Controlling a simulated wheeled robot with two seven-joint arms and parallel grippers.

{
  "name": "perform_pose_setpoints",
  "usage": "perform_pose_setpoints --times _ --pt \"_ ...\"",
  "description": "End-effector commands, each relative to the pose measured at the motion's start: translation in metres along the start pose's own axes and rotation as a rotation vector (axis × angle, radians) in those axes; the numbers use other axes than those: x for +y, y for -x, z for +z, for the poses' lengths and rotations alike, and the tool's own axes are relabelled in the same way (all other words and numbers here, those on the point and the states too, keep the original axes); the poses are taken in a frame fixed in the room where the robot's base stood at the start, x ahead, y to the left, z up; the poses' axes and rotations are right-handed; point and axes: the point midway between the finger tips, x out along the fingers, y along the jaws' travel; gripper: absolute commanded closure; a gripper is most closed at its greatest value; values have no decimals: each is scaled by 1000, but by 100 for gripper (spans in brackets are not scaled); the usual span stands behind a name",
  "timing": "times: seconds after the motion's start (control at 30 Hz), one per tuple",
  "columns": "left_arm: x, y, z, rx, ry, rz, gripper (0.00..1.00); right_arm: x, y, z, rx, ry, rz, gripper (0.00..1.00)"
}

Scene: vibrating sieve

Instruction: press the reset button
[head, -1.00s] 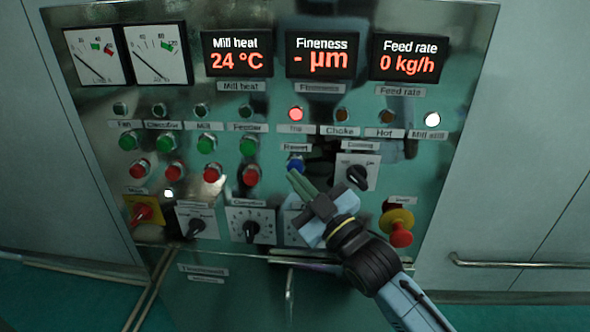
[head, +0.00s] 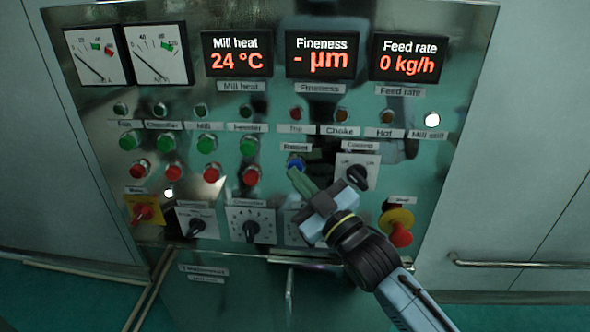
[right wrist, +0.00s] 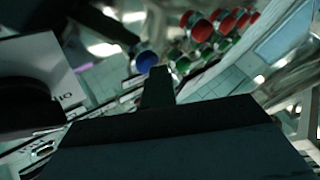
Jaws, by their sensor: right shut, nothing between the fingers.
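The blue reset button (head: 296,164) sits under its small label in the middle of the control panel. It also shows in the right wrist view (right wrist: 146,61), just beyond the fingertips. My right gripper (head: 294,173) is shut and empty, with its green fingertips at the lower edge of the button. I cannot tell whether the tips touch it. The red lamp (head: 296,114) labelled like a trip lamp, above the button, is dark. My left gripper is not in view.
Green buttons (head: 208,144) and red buttons (head: 250,175) stand in rows left of the reset button. A black rotary knob (head: 357,177) is close on its right. A red emergency knob (head: 401,235) on yellow is lower right. Displays (head: 322,56) line the top.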

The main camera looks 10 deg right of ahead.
Motion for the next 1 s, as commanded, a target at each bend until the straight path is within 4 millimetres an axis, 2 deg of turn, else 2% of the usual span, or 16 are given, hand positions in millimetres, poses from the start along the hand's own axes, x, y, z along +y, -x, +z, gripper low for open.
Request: perform_pose_setpoints --times 0.37,0.77,1.0 --pt "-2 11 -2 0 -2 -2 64 -8 12 -8 -2 0 0 100" --pt "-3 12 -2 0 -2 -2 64 -10 14 -10 -1 0 0 100" --pt "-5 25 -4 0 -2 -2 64 -21 29 -23 -2 -2 0 100"
